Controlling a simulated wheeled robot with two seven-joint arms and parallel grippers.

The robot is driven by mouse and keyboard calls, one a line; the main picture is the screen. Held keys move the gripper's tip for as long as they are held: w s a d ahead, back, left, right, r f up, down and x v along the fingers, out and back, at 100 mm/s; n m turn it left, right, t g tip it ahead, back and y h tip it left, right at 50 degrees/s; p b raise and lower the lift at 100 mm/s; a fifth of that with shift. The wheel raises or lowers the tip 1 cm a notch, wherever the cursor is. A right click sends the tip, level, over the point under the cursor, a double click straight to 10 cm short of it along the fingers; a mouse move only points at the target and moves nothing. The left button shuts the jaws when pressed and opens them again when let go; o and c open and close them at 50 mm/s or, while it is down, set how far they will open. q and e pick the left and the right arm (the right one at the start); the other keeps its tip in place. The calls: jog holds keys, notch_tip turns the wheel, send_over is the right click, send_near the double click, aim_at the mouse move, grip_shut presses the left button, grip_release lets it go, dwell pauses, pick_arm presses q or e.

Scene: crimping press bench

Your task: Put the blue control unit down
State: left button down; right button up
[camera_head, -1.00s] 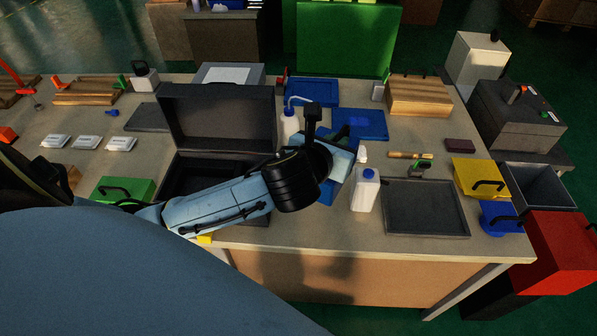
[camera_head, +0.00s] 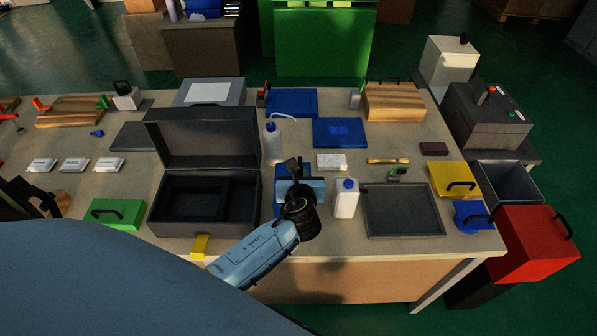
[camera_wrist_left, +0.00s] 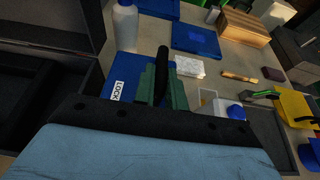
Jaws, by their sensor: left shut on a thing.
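My left gripper (camera_head: 300,178) is over the front middle of the bench, between the open black case and a white bottle. In the left wrist view its green fingers (camera_wrist_left: 162,88) are shut around an upright black handle (camera_wrist_left: 163,62). Blue surfaces, which I take to be the blue control unit (camera_head: 280,207), show beneath and left of the gripper. In the wrist view a flat blue face with a white label reading "LOCK" (camera_wrist_left: 120,85) lies beside the fingers. The gripper hides most of it, so I cannot tell whether it touches the bench. My right gripper is out of view.
The open black case (camera_head: 205,200) stands close on the left. The white bottle (camera_head: 345,203) with a blue cap is close on the right, beside a dark tray (camera_head: 403,212).

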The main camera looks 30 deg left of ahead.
pick_arm(q)
jog(key=shift+w+f+b, duration=0.15)
jog(key=shift+f+b, duration=0.8)
jog(key=shift+f, duration=1.9)
jog(key=c, duration=1.9)
grip_release()
jog(key=shift+f, duration=0.2)
jog(key=o, duration=0.4)
jog(key=shift+o, duration=0.2)
jog(key=shift+s+r, duration=0.2)
jog(key=p+v, duration=0.1)
jog(key=v, duration=1.1)
jog(key=shift+p, duration=0.4)
